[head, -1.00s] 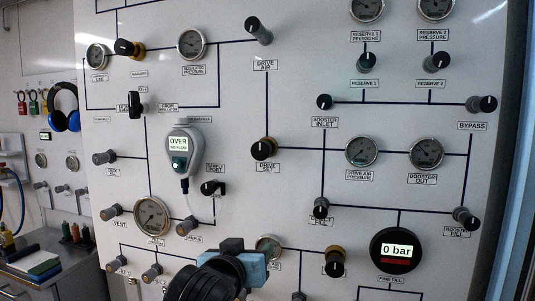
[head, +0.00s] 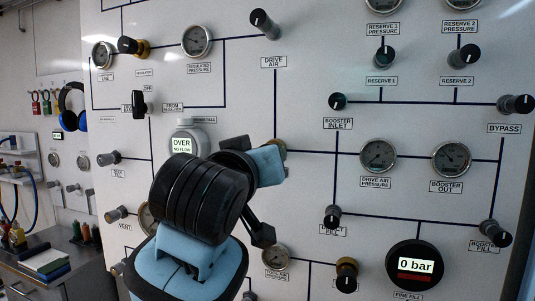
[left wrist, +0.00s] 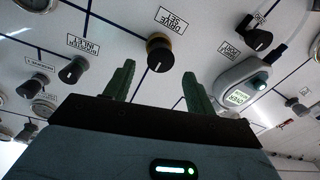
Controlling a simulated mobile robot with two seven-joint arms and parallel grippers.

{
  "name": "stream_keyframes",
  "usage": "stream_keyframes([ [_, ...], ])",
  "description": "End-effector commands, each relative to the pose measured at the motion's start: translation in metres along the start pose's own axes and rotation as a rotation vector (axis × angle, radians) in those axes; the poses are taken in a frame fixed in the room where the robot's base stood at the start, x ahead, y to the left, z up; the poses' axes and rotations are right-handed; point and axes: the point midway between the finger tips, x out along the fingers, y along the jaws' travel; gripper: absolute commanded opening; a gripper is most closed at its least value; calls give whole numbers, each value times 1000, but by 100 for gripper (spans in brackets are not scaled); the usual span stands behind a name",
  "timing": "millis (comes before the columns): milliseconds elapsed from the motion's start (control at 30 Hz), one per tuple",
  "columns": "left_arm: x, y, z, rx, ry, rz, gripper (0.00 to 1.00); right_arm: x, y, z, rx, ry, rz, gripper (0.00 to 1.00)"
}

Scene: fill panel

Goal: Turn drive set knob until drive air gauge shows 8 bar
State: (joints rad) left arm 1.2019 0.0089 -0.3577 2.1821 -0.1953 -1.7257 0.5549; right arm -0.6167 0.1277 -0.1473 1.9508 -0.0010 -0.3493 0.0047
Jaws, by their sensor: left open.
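The drive set knob (left wrist: 160,55), black with a brass collar, sits on the panel in the left wrist view. In the head view only a bit of its brass collar (head: 280,146) shows behind my arm. My left gripper (left wrist: 158,72) is open, its two green fingers pointing at the panel on either side of the knob's line. The knob appears just beyond the fingertips; I cannot tell the exact gap. In the head view my gripper's blue part (head: 267,165) covers the knob and its label. The drive air pressure gauge (head: 378,155) is in clear view, but its reading is too small to tell.
The sampler reading "OVER" (left wrist: 242,92) is close beside the gripper. The booster inlet knob (left wrist: 73,69) is on the other side. The booster out gauge (head: 451,158) and a "0 bar" display (head: 415,265) are at right. Headphones (head: 72,106) hang far left.

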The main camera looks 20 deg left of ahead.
Motion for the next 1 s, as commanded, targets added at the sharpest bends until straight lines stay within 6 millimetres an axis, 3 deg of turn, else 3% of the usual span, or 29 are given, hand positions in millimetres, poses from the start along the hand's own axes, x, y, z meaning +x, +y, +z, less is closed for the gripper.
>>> stream_keyframes([
  [300,45,-1,0,1,-1,-2,56,0,0,0,0,0,0,48],
  [767,57,0,0,-1,0,0,56,0,0,0,0,1,0,48],
  [1000,57,0,0,0,0,0,24,0,0,0,0,1,0,48],
])
